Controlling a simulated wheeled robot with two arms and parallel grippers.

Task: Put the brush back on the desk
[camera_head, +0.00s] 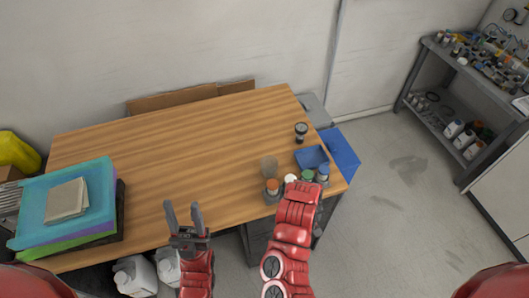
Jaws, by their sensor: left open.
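The wooden desk (190,140) fills the middle of the view. My left gripper (184,212) is open and empty, with its two dark fingers above the desk's front edge. My right arm reaches to the front right of the desk, and its gripper is hidden behind the red arm link. I cannot clearly make out the brush; it may be hidden by my right arm. A small brownish round thing (268,166) is on the desk just left of that arm, too unclear to name.
Several small bottles with coloured caps (272,187) stand at the desk's front right, close to my right arm. A blue open box (312,157) and a dark round-topped item (301,130) are behind them. A teal folder stack (95,190) covers the left end. The desk's middle is clear.

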